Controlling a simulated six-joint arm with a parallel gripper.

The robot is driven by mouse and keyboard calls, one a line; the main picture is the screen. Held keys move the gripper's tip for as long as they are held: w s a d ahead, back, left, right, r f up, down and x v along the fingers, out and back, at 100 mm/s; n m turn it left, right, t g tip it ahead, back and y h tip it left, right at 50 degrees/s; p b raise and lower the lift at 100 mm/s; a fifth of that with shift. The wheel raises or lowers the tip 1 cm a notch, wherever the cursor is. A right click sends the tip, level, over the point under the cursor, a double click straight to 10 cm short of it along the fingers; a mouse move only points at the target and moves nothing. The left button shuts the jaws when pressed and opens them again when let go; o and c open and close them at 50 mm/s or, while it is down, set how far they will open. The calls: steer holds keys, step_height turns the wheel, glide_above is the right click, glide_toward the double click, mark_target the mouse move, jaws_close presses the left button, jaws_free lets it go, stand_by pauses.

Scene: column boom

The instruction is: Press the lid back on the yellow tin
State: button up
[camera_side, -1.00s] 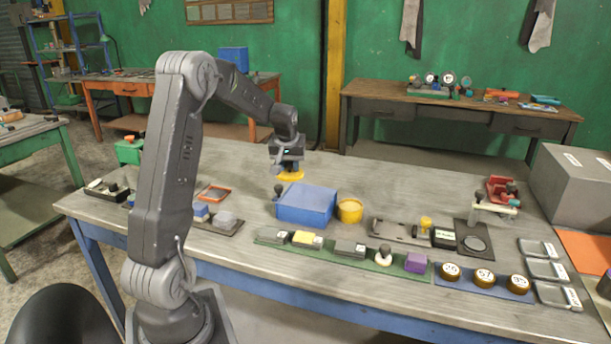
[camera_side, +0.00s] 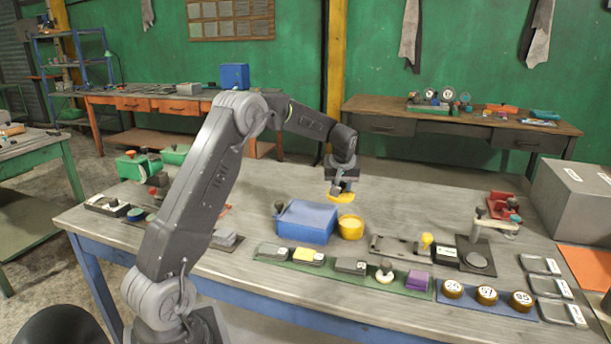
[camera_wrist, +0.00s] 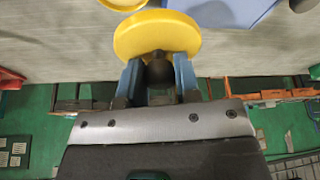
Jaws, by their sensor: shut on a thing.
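The yellow tin (camera_side: 351,230) stands open and upright on the table, against the right end of a blue box. Its yellow lid (camera_side: 343,198) is in my gripper (camera_side: 341,188), held above and a little behind the tin, apart from it. In the wrist view the gripper fingers (camera_wrist: 158,80) are shut on a dark knob at the centre of the lid (camera_wrist: 157,33). Part of the tin (camera_wrist: 121,4) shows at the top edge of the wrist view, beyond the lid.
The blue box (camera_side: 305,222) stands directly left of the tin. In front lies a green strip (camera_side: 333,268) with several blocks and a stamp. A grey plate and a yellow-knobbed piece (camera_side: 427,241) lie right of the tin. The table behind is clear.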

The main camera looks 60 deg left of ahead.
mark_target(353, 193)
steer(key=w+d, duration=0.1)
steer(key=w+d+f, duration=0.1)
steer(key=shift+w+d, duration=0.3)
steer(key=shift+w, duration=0.1)
steer(key=shift+f, duration=3.2)
steer(key=shift+f, duration=0.15)
steer(key=o, duration=1.5)
steer(key=shift+c, duration=0.2)
steer(key=shift+r, duration=3.5)
